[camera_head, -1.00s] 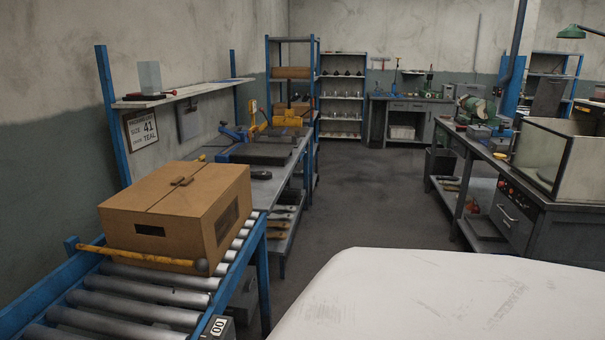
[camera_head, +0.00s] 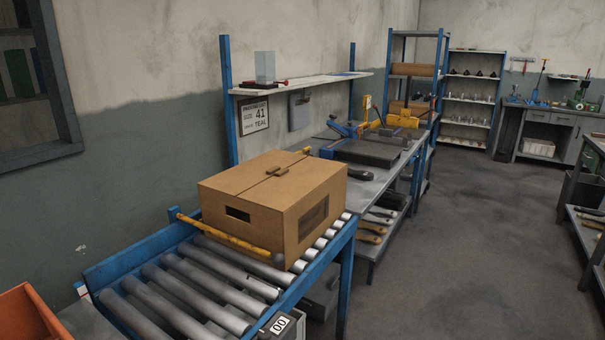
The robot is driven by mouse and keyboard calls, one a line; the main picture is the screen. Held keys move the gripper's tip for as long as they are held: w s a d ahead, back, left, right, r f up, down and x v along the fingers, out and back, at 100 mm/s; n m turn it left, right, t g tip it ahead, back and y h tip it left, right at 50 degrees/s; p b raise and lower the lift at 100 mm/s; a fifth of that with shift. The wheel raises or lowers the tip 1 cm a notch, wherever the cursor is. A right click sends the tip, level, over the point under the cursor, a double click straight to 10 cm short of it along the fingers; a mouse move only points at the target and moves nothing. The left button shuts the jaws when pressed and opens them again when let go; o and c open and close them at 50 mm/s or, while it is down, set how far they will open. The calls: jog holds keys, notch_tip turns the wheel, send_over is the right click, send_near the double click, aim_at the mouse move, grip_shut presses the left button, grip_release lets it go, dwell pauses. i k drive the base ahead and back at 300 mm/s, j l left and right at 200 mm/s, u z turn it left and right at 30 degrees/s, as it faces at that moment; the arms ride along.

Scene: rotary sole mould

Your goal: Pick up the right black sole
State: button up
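My gripper is not in view. I cannot pick out a black sole for certain. A small dark elongated object (camera_head: 358,174) lies on the workbench (camera_head: 384,183) behind the cardboard box, too small to identify. Several long, flat shapes (camera_head: 372,230), some dark and some yellowish, lie on the shelf under that bench and are partly hidden. Small dark items (camera_head: 478,73) stand on a rack at the back, also too small to tell.
A closed cardboard box (camera_head: 245,204) sits on a blue-framed roller conveyor (camera_head: 160,299) with a yellow bar across it. An orange bin (camera_head: 28,318) is at the lower left. A wall sign (camera_head: 254,116) reads size 41, teal. Open floor (camera_head: 460,260) lies to the right.

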aim_at(366, 176)
jog(key=z, duration=0.4)
jog(key=i+l+u, duration=0.15)
jog(key=i+l, duration=0.3)
jog(key=i, duration=0.2)
jog(key=i+l+u, duration=0.1)
jog(key=i+l, duration=0.45)
jog(key=i+l+u, duration=0.15)
jog(key=i+l, duration=0.45)
jog(key=i+l+u, duration=0.15)
jog(key=i+l, duration=0.5)
jog(key=i+l+u, duration=0.15)
jog(key=i+l, duration=0.4)
jog(key=l, duration=0.2)
jog(key=i, duration=0.5)
